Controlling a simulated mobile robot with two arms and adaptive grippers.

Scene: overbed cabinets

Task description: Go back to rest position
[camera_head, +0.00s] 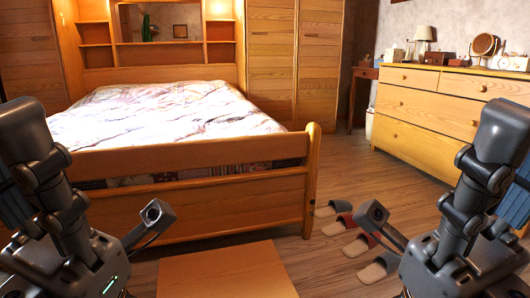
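The lower parts of my two arms stand at the left and right edges of the head view. On each side a small camera on a bracket juts inward toward the middle. The fingers of both grippers do not show, so I cannot see whether they are open or hold anything. No object is seen in contact with my arms.
A wooden bed (200,160) with floral bedding fills the back left. A wooden dresser (425,105) with a lamp (423,36) and a round mirror (484,46) stands right. Slippers (358,244) lie right of the footboard. A flat wooden surface (228,273) lies front centre.

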